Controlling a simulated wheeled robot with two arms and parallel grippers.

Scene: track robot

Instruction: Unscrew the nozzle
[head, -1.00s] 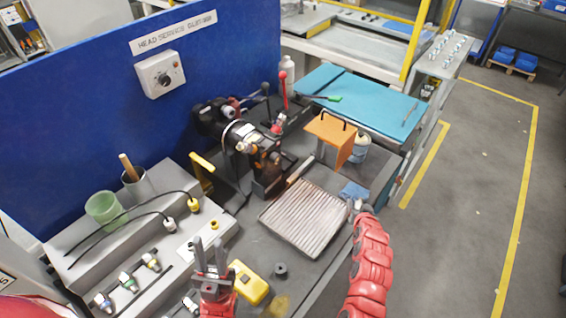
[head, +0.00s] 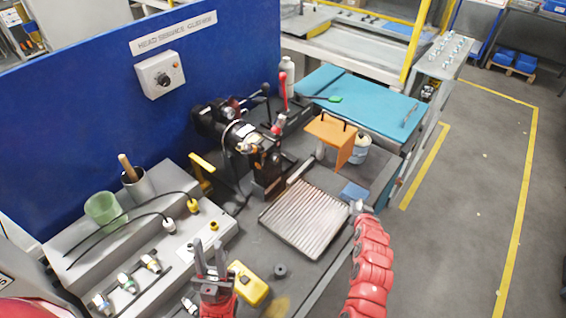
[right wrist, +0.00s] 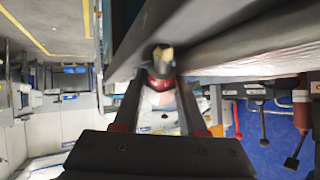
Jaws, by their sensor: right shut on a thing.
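The dark clamp head (head: 240,137) with a pale ring and brass-coloured parts stands on the bench by the blue panel. My right gripper (head: 356,206) is at the bench's front right edge, beside the ribbed tray and apart from the clamp head. In the right wrist view its jaws are shut on a small brass-tipped piece with a red collar (right wrist: 161,62). I cannot tell for certain whether this is the nozzle. My left gripper (head: 211,262) is upright near the bench's front, left of a yellow box, with its fingers apart and nothing visible between them.
The ribbed tray (head: 305,220) lies mid-bench. A blue pad (head: 354,191), an orange stand (head: 332,138) and a yellow box (head: 249,284) are near it. A green cup (head: 104,208) and fittings stand left. A red lever (head: 283,90) rises behind. The floor right is clear.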

